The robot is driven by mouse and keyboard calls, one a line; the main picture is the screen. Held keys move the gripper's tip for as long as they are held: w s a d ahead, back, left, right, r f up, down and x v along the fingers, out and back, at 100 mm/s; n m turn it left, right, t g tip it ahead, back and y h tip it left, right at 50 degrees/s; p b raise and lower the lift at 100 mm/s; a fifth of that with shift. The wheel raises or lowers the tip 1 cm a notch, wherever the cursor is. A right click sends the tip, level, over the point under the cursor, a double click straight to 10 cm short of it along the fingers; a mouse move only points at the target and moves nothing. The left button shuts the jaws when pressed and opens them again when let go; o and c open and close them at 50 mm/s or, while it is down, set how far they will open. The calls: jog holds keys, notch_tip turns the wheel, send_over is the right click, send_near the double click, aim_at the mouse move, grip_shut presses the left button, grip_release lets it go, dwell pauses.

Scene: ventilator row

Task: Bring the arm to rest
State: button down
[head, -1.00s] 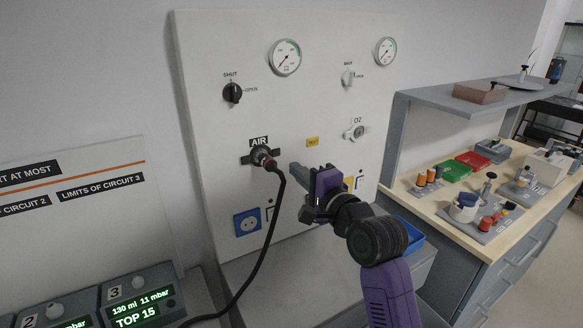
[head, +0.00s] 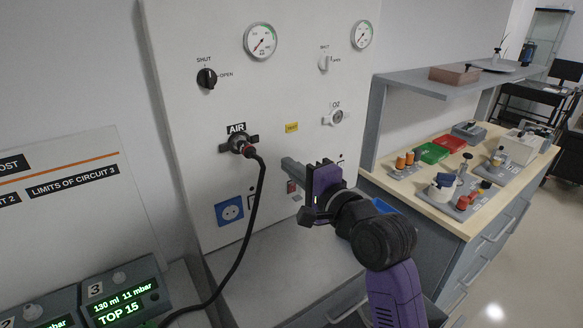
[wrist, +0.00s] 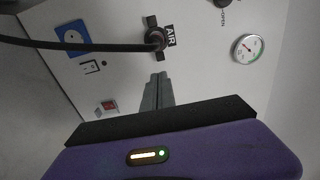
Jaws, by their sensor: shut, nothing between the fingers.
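My arm, purple and black, reaches up from the lower right of the head view. My gripper (head: 290,165) points left at the white wall panel, in front of its face and to the right of the AIR socket. In the wrist view, the two grey fingers of my gripper (wrist: 157,88) lie together, shut and empty. A black hose with a dark plug (head: 243,147) sits in the AIR socket and hangs down to the lower left. The plug also shows in the wrist view (wrist: 156,38), apart from the fingers.
The panel (head: 205,120) carries gauges (head: 261,41), a black knob (head: 207,78), an O2 outlet (head: 334,117) and a blue socket (head: 230,211). A bench (head: 470,215) with trays and small parts stands right, under a grey shelf (head: 455,85). Ventilator displays (head: 122,300) stand lower left.

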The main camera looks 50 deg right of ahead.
dwell(0.4)
notch_tip(320, 180, up, 4)
jog(key=s+d+n+t+h, duration=0.1)
jog(key=n+h, duration=0.1)
jog(key=n, duration=0.1)
jog(key=s+a+f+n+g+y, duration=0.1)
jog(key=s+a+f+n+y, duration=0.1)
jog(key=s+a+f+n, duration=0.4)
jog(key=s+a+f+n+g+y, duration=0.1)
jog(key=s+a+f+n, duration=0.5)
jog(key=s, duration=0.8)
jog(key=s+a+f+n+g+y, duration=0.1)
jog(key=s+a+f+n+y, duration=0.3)
jog(key=s+a+f, duration=0.7)
jog(key=shift+a+n+g, duration=0.3)
jog(key=shift+a+n, duration=0.3)
jog(key=shift+n, duration=0.5)
